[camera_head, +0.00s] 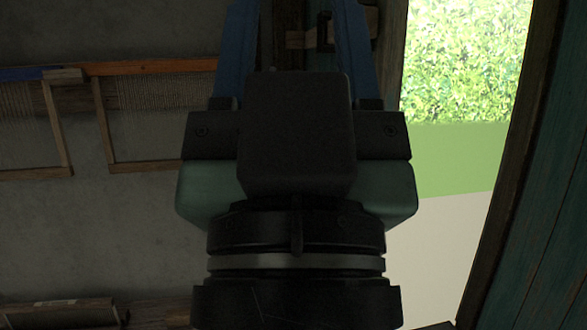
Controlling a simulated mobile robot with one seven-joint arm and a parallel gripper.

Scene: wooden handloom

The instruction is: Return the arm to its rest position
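My gripper (296,25) is in the middle of the head view, seen from behind, with its dark wrist and green-and-black body filling the lower centre. Its two blue fingers point up and stand wide apart. Their tips run to or past the top edge, so the very ends are hidden. I see nothing held between the fingers. The gripper's body hides much of what lies behind it.
Wooden frames strung with fine threads (155,95) hang on the grey wall (120,220) at left. A dark latch-like fitting (326,32) shows between the fingers. An opening with greenery (465,60) is at right, beside a teal plank panel (550,220). A wooden piece (60,314) lies lower left.

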